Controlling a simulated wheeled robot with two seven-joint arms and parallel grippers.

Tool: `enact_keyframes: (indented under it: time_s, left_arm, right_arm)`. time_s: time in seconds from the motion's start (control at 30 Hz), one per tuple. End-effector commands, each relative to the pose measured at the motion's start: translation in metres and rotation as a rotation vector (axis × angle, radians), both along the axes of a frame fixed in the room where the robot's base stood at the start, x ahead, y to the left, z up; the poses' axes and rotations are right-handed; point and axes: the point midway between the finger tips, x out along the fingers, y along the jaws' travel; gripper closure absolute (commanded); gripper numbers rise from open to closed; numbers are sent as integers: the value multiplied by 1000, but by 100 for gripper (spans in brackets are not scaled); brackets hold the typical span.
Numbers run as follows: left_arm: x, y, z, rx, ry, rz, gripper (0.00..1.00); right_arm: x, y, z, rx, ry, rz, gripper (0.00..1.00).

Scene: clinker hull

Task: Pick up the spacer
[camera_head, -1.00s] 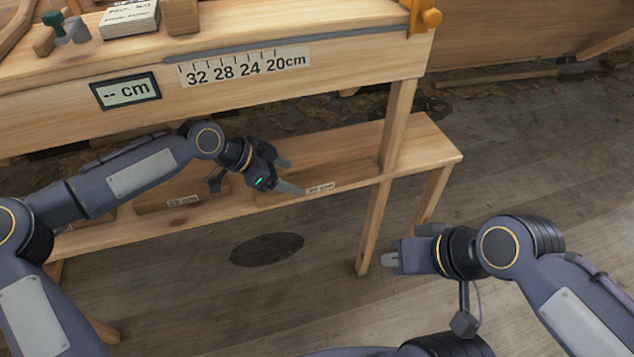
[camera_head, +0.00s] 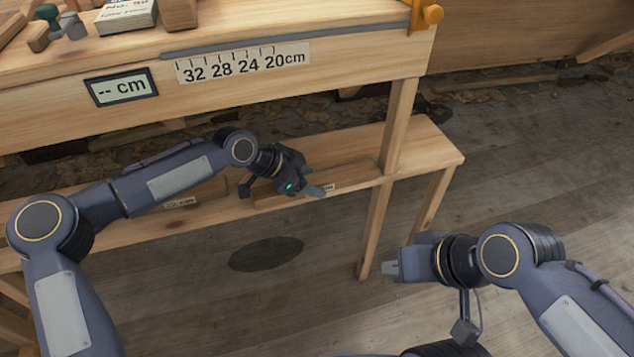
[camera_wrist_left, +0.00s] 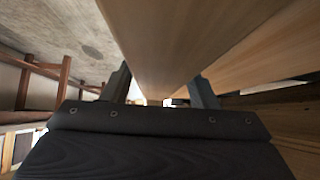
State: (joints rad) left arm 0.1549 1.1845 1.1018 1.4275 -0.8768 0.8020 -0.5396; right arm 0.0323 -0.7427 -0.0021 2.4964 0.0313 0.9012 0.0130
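A long wooden spacer (camera_head: 350,175) with a small white label lies on the low shelf of the bench in the head view. Its label is partly covered by my left gripper and cannot be read. A second labelled wooden piece (camera_head: 198,199) lies further left on the shelf. My left gripper (camera_head: 308,178) is at the long spacer. In the left wrist view its two fingers (camera_wrist_left: 162,90) stand apart, with wood running between and beyond them; I cannot tell whether they touch it. My right gripper (camera_head: 390,267) hangs right of the bench leg, seen edge-on and apparently empty.
The bench top above carries a number scale (camera_head: 243,63), a display reading "-- cm" (camera_head: 121,87) and an orange clamp (camera_head: 425,16). A bench leg (camera_head: 385,180) stands between my grippers. The floor at right is clear.

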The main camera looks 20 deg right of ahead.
Motion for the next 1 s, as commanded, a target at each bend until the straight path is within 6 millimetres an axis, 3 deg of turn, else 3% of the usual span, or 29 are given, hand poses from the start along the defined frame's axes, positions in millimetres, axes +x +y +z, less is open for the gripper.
enact_keyframes:
  time_s: [0.03,0.33,0.67,1.0]
  left_arm:
    - [0,0,0,0,0,0,53]
    - [0,0,0,0,0,0,92]
    - [0,0,5,-2,-2,0,92]
    - [-4,0,40,0,-3,-3,92]
  right_arm:
    - [0,0,0,0,0,0,100]
    - [0,0,0,0,0,0,100]
    - [0,0,2,0,0,0,100]
    - [0,0,18,0,0,0,100]
